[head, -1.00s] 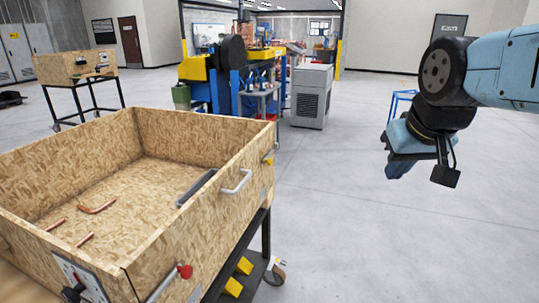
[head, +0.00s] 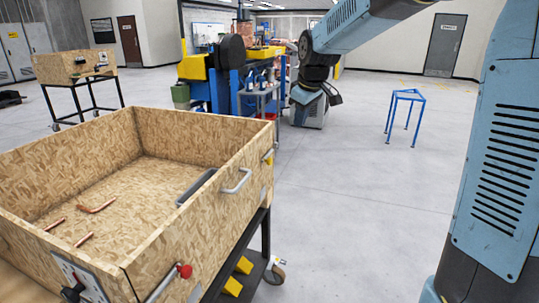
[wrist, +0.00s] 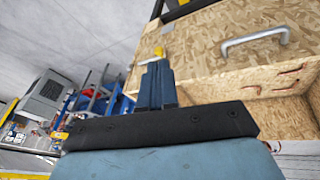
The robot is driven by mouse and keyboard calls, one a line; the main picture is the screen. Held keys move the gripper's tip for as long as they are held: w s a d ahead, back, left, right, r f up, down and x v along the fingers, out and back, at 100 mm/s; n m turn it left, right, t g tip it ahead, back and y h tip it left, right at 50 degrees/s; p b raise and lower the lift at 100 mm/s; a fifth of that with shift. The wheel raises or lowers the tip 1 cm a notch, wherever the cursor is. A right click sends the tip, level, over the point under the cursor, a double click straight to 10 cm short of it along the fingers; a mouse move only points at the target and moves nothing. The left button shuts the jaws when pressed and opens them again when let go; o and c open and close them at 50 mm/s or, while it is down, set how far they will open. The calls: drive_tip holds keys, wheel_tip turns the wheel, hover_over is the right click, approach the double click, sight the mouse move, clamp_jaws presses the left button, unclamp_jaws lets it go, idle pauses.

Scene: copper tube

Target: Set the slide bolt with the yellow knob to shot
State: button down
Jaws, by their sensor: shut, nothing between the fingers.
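The yellow knob (head: 268,157) of the slide bolt is on the outer right wall of the wooden crate (head: 190,215), near its far corner in the head view. It also shows in the wrist view as a small yellow piece (wrist: 159,52) just beyond my fingertips. My gripper (wrist: 155,66) is shut and empty, its fingers together and pointing towards the crate wall. I cannot tell whether the tips touch the knob. The bolt's rod and catch are too small or hidden to read.
A grey handle (head: 237,182) is on the same wall; it is also in the wrist view (wrist: 255,40). Copper tubes (head: 96,208) lie in the crate. A blue stand (head: 405,97) is at the right, with open floor between.

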drive_tip(key=w+a+f+n+y, duration=0.1)
drive_tip(key=w+a+f+n, duration=0.2)
drive_tip(key=w+a+f, duration=0.3)
drive_tip(key=w+a, duration=0.1)
drive_tip(key=w, duration=0.2)
drive_tip(key=shift+w+a+f+g, duration=0.3)
drive_tip(key=shift+w+f+g, duration=0.05)
drive_tip(key=shift+w+g, duration=0.05)
approach(268, 160)
drive_tip(key=a+x, duration=0.1)
drive_tip(key=x, duration=0.4)
drive_tip(key=shift+w+d+f, duration=0.2)
drive_tip(key=shift+d+f, duration=0.15)
drive_tip(key=shift+f, duration=0.3)
drive_tip(key=w, duration=0.1)
drive_tip(key=w+d, duration=0.1)
drive_tip(key=w, duration=0.2)
drive_tip(key=shift+w+d, duration=0.1)
drive_tip(key=shift+d, duration=0.2)
